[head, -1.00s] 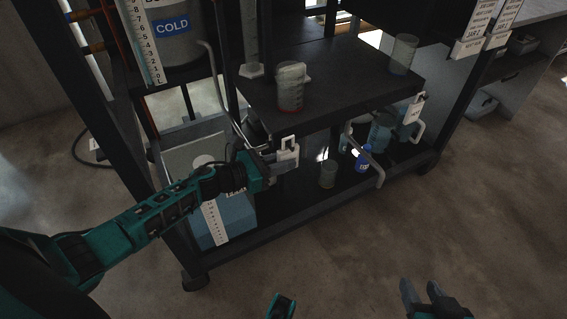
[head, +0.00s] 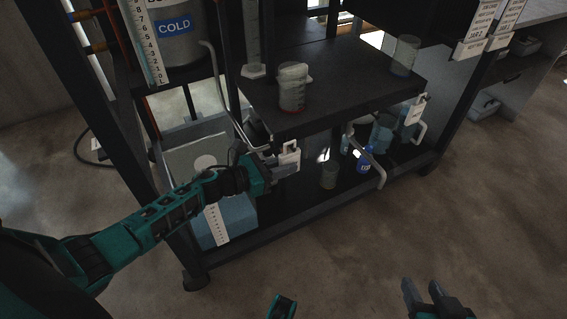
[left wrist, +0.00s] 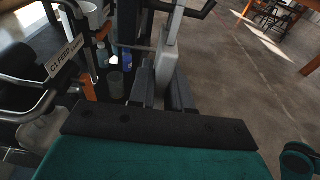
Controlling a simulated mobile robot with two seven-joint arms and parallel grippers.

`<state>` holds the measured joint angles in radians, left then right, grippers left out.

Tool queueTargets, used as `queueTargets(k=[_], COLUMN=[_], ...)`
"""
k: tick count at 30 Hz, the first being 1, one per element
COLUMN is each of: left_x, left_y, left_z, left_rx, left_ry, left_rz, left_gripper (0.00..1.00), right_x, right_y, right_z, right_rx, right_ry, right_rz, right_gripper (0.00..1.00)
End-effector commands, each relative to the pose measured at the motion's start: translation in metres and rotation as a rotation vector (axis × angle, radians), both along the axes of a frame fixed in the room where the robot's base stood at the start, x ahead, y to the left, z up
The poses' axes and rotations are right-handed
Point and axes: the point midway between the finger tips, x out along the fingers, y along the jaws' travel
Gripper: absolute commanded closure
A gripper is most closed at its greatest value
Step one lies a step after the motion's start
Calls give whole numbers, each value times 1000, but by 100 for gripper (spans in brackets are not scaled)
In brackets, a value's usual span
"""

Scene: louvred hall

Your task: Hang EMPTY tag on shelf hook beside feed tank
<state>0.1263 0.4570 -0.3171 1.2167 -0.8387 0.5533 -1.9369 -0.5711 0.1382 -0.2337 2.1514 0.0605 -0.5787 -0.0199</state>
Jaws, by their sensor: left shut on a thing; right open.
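A small white tag (head: 289,158) with a loop at its top is in my left gripper (head: 272,171), just below the front edge of the dark shelf (head: 340,95). My left gripper is shut on it. In the left wrist view the pale tag (left wrist: 166,62) stands edge-on between the fingers (left wrist: 165,92). Its writing cannot be read. A light-blue tank (head: 238,217) with a white scale sits on the lower deck, partly behind my left arm. A C1 FEED label (left wrist: 65,58) shows in the left wrist view. I cannot make out the hook. My right gripper (head: 420,287) is open and empty.
Another white tag (head: 413,112) is at the shelf's right corner. A red-based beaker (head: 292,88) stands on the shelf. A bent pipe (head: 373,166) and a blue-labelled bottle (head: 365,160) are below it. The floor in front is clear.

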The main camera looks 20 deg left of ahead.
Motion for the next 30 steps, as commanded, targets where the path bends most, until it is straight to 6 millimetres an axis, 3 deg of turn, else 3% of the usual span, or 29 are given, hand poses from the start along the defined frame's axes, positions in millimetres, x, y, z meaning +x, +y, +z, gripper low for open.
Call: queueTargets(k=[14,15,21,24,30], left_x=[0,0,0,0,-1], left_y=[0,0,0,0,0], left_z=[-1,-1,-1,-1,-1], left_rx=[1,1,1,1,1], left_ry=[-1,-1,-1,-1,0], left_rz=[0,0,0,0,0], left_gripper=[100,78,59,52,52], right_x=[0,0,0,0,-1], right_y=[-1,-1,-1,-1,-1], right_z=[0,0,0,-1,-1], right_rx=[-1,-1,-1,-1,-2], right_ry=[0,0,1,2,4], right_rz=[-1,-1,-1,-1,-1], right_gripper=[56,56,56,56,56])
